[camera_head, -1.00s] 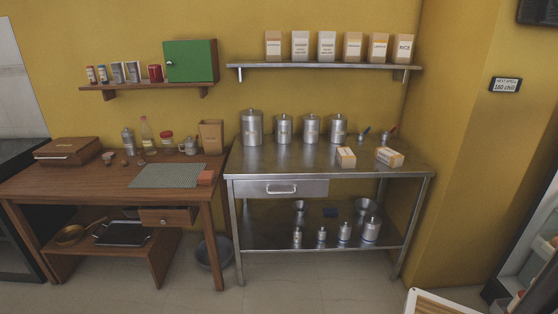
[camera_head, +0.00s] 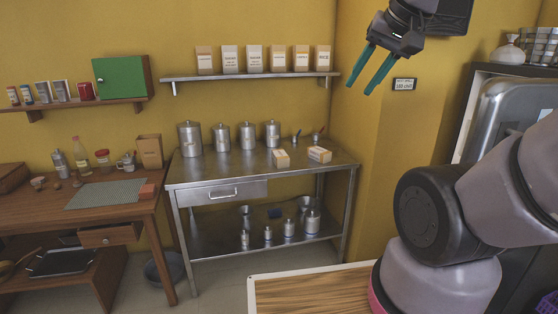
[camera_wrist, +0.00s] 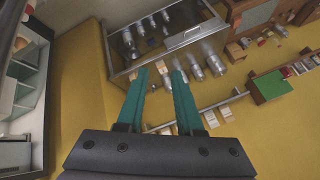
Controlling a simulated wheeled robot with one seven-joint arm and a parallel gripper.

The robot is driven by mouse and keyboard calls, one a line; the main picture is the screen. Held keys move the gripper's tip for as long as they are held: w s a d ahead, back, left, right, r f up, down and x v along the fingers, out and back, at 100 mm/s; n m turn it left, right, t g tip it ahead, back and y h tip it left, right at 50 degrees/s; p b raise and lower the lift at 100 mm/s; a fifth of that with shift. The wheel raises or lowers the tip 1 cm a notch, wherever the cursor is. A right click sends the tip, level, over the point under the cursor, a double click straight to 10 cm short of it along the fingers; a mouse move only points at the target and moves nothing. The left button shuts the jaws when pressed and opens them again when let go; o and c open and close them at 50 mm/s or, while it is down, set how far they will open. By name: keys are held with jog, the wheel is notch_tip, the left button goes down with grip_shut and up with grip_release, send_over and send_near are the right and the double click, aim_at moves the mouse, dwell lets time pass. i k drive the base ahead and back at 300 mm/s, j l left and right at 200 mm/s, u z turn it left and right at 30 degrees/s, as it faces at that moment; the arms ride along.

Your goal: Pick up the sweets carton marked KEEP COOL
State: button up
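Two small cream and orange cartons lie on the steel table in the head view: a left one (camera_head: 282,158) and a right one (camera_head: 320,154). Several upright cartons (camera_head: 254,59) stand on the wall shelf. Their print is too small to read, so I cannot tell which carton is marked KEEP COOL. My gripper (camera_head: 359,89) is high at the upper right, in front of the yellow wall, apart from all cartons. Its green fingers are spread and empty. The wrist view shows the open fingers (camera_wrist: 160,71) with a tilted view of table and shelf beyond.
Steel canisters (camera_head: 221,138) line the back of the steel table (camera_head: 210,175). A wooden table (camera_head: 105,212) with jars stands left. A wood-topped surface (camera_head: 310,292) is near front. A metal-doored appliance (camera_head: 510,110) stands right. A small wall sign (camera_head: 404,84) reads partly "chill".

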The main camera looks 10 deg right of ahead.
aim_at(281, 159)
jog(key=i+j+z, duration=0.15)
jog(key=j, duration=0.2)
jog(key=i+j+z, duration=0.3)
jog(key=j, duration=0.4)
jog(key=i+j+z, duration=0.1)
jog(key=i+j, duration=0.15)
jog(key=j, duration=0.15)
jog(key=i+j+z, duration=0.15)
jog(key=j, duration=0.25)
jog(key=i+j+z, duration=0.15)
jog(key=j, duration=0.25)
jog(key=j+z, duration=0.15)
jog(key=j, duration=0.25)
